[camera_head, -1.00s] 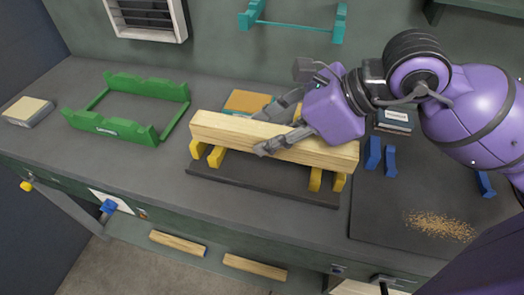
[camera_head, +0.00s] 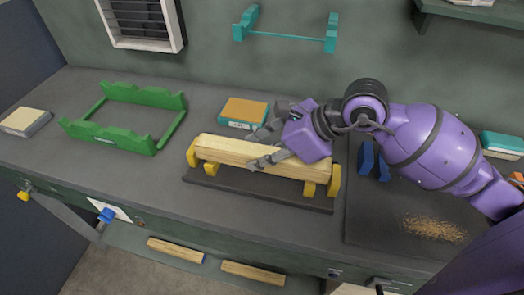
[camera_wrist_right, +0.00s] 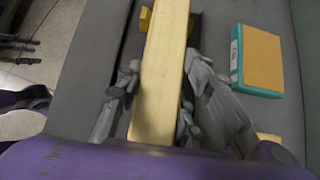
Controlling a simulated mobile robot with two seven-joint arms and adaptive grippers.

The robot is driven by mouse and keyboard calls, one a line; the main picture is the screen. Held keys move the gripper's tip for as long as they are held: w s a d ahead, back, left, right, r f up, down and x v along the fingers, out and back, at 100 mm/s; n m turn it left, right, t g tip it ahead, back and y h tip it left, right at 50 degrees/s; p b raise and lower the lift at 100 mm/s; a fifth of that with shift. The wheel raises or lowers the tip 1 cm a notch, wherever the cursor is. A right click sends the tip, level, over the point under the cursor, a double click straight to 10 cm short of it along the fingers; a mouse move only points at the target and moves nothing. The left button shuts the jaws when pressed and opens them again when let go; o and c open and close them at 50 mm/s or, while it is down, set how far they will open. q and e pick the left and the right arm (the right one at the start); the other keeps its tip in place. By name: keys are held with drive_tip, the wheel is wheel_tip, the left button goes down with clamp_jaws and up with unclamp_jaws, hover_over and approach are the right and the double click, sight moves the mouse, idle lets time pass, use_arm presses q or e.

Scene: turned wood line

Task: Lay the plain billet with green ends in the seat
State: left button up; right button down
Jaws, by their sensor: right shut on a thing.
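A long plain wooden billet (camera_head: 225,150) lies level along the yellow seat supports (camera_head: 334,181) on a dark base plate (camera_head: 255,194) in the head view. A yellow support (camera_head: 191,153) rises at its left end, and the billet appears to be down between the supports. Contact underneath is hidden. No green shows on the ends I can see. My right gripper (camera_head: 265,148) is shut on the billet right of its middle, one finger on each long side. The wrist view shows the billet (camera_wrist_right: 163,70) between the fingers (camera_wrist_right: 155,105). My left gripper is not in view.
A green frame (camera_head: 110,137) stands to the left. An orange-topped teal block (camera_head: 244,112) lies just behind the billet. Blue supports (camera_head: 367,157) stand to the right, near wood shavings (camera_head: 433,228). The bench between the green frame and the seat is clear.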

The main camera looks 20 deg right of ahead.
drive_tip(key=shift+f, duration=0.15)
drive_tip(key=c, duration=1.6)
unclamp_jaws()
drive_tip(key=shift+f, duration=0.1)
drive_tip(key=o, duration=0.4)
drive_tip(key=shift+d+r, duration=0.1)
drive_tip(key=shift+r, duration=0.1)
